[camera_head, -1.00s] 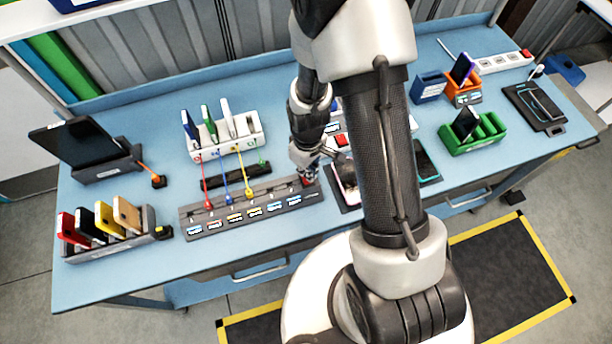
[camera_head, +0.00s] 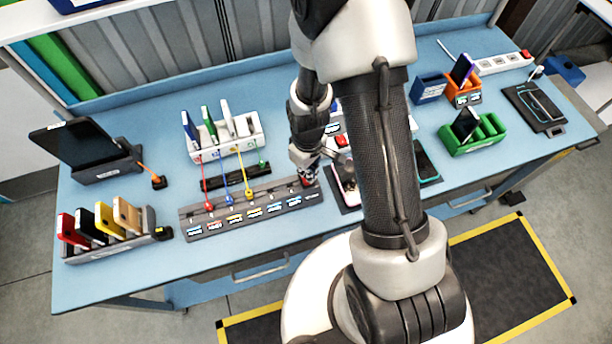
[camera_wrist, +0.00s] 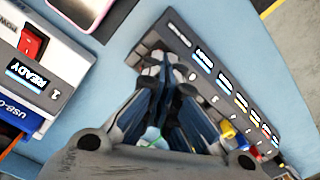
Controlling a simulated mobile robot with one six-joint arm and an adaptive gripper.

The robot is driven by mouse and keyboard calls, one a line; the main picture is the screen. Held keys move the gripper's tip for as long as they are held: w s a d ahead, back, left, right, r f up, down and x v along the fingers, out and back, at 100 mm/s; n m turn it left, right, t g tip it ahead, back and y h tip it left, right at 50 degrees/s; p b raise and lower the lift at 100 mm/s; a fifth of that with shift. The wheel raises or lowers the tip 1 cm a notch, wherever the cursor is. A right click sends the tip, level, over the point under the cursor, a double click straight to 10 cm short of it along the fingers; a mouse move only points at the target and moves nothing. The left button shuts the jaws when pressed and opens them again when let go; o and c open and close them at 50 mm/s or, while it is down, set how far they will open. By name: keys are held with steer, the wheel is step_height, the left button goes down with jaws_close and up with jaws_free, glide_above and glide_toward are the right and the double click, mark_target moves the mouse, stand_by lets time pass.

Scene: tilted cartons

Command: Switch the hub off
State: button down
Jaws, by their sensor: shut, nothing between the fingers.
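The hub is a long grey strip (camera_head: 188,217) with a row of labelled ports on the workbench. Red, blue and yellow cables run into its left and middle ports. It crosses the wrist view diagonally (camera_wrist: 213,70), with coloured plugs at its far end. My gripper (camera_head: 309,180) is at the hub's right end in the head view. In the wrist view my gripper (camera_wrist: 152,68) is shut and empty, its fingertips over that end. The fingers hide the hub's switch there, so I cannot tell its position or whether they touch it.
A white box with a red rocker switch (camera_wrist: 33,42) and a READY label stands beside the hub. A phone (camera_wrist: 85,8) lies on a pad nearby. Behind the hub are a dark strip (camera_head: 236,178) and a white rack (camera_head: 228,140). A phone rack (camera_head: 110,240) stands left.

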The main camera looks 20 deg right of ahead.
steer(key=shift+f+b, duration=1.15)
steer(key=shift+f, duration=0.1)
stand_by(0.7)
steer(key=shift+r+p, duration=2.5)
steer(key=shift+r, duration=1)
